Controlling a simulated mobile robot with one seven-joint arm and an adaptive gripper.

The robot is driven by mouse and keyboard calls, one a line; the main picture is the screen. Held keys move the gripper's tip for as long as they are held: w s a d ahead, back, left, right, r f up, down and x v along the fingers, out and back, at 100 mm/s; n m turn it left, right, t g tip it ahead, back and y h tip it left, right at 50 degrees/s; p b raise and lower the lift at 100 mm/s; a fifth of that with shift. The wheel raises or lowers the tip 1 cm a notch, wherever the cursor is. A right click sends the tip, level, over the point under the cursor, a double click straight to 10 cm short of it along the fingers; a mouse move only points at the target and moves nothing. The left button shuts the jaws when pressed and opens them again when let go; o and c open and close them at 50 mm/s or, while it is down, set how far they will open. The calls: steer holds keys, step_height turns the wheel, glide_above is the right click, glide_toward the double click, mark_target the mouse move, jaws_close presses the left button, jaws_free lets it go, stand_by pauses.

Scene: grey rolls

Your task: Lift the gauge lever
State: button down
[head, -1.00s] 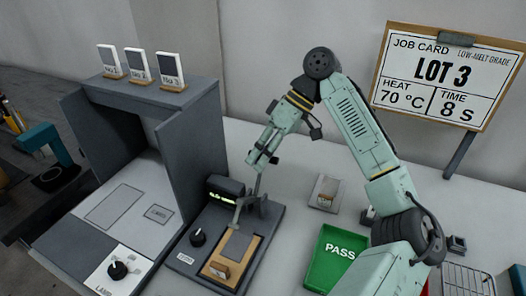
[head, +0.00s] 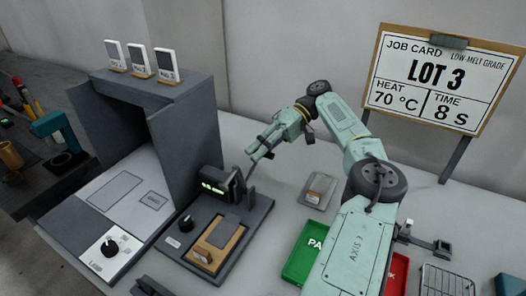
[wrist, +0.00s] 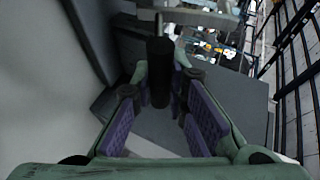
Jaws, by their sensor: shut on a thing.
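The gauge (head: 176,256) is a dark flat base with a knob, a small lit green display (head: 213,188) and a wooden holder (head: 212,251) bearing a grey piece. Its lever (head: 251,172) stands steeply up at the back, beside the display, clear of the grey piece. My gripper (head: 262,151) is at the lever's upper end, shut on it. In the wrist view, the lever's dark round handle (wrist: 160,72) sits between the purple-padded fingers of my gripper (wrist: 158,95). The exact contact is partly hidden.
A grey open-fronted box (head: 175,115) with several small cards on top stands left of the gauge. A green PASS tray (head: 303,258), a red tray (head: 396,275) and a small block (head: 318,189) lie to the right. A job card (head: 440,80) stands behind.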

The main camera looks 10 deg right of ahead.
steer(key=shift+f, duration=0.1)
steer(key=c, duration=1.6)
jaws_free()
steer(key=shift+o, duration=0.2)
